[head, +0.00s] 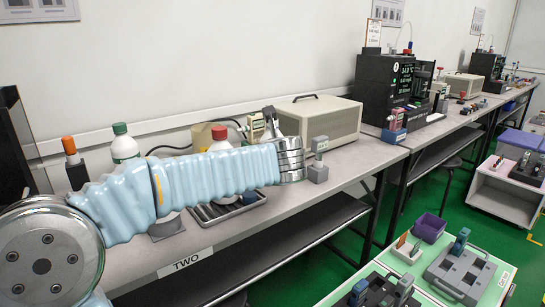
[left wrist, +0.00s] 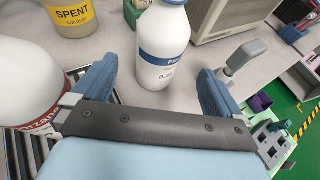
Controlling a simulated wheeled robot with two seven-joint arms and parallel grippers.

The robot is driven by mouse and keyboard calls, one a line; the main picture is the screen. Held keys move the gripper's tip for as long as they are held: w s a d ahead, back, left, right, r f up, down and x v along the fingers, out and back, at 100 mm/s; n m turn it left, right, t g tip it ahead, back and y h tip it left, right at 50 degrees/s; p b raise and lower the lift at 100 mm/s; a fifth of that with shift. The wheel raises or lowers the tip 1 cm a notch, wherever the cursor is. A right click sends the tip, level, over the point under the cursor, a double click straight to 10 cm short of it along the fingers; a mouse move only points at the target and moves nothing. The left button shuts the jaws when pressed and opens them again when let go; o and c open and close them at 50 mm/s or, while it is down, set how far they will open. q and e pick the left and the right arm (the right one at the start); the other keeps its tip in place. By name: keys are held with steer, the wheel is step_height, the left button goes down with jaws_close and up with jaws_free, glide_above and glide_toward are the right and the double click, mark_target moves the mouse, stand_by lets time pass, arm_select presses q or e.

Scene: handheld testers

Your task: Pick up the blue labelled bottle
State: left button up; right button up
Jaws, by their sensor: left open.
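The blue labelled bottle (left wrist: 163,48) is white with a blue band on its label. It stands upright on the bench in the left wrist view, its top cut off by the frame edge. My left gripper (left wrist: 158,68) is open, with one finger on each side of the bottle's lower part and visible gaps on both sides. In the head view my left arm reaches across the bench, and I cannot make out the bottle clearly behind the hand. My right gripper is not in view.
A red-capped bottle (head: 220,136) stands close behind my arm; its dark red label shows in the left wrist view (left wrist: 45,122). A yellow "SPENT" container (left wrist: 72,16) is behind. A green-capped bottle (head: 124,146), a beige box (head: 318,121) and a small grey stand (head: 318,172) are nearby.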

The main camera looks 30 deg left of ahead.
arm_select(q)
steer(key=x, duration=0.8)
steer(key=shift+w+a, duration=0.2)
steer(key=shift+w, duration=0.1)
steer(key=shift+c, duration=0.5)
steer(key=c, duration=1.3)
steer(key=shift+r, duration=0.1)
steer(key=shift+r, duration=0.1)
